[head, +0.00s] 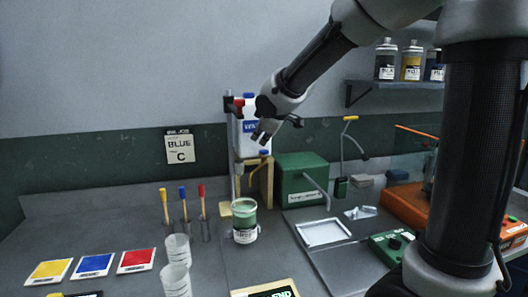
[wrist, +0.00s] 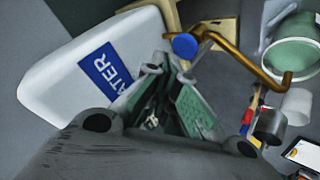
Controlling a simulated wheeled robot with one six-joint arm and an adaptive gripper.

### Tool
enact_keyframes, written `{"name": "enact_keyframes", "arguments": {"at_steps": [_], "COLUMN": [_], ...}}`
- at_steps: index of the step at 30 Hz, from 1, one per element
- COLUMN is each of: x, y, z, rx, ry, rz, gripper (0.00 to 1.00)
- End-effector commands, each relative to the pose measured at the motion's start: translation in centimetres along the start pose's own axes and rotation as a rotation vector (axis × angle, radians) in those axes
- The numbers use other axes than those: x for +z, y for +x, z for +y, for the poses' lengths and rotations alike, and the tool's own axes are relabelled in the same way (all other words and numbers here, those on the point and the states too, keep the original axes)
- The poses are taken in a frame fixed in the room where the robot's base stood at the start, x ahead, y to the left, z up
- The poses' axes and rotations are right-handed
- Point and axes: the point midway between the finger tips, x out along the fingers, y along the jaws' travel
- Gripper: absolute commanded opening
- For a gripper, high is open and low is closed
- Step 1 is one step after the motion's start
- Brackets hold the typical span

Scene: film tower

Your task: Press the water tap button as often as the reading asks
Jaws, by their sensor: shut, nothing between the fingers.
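The white water tank (head: 250,139) stands on a wooden stand at the back. It fills the upper left of the wrist view (wrist: 60,75), with a blue label (wrist: 108,72) reading "WATER", partly hidden. The brass tap (wrist: 245,65) has a round blue button (wrist: 185,46) on top; in the head view the button is a small blue spot (head: 264,152). My gripper (head: 258,139) is shut and empty, pointing down in front of the tank, close above the button. In the wrist view its fingertips (wrist: 168,68) lie just beside the button; contact cannot be told.
A jar of green liquid (head: 244,229) stands below the tank. A wall card (head: 180,147) reads "BLUE" and "C". Clear beakers (head: 176,270), colour cards (head: 93,265) and coloured-handled tools (head: 183,200) stand left. A green box (head: 298,178) is right of the tank.

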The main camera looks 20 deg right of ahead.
Motion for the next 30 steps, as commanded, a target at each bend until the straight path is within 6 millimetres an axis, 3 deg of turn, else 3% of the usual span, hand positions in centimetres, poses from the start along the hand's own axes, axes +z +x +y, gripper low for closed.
{"name": "enact_keyframes", "arguments": {"at_steps": [30], "x": [0.65], "y": [0.80], "z": [-0.44], "rx": [0.004], "ry": [0.000], "rz": [-0.002], "gripper": [0.00]}}
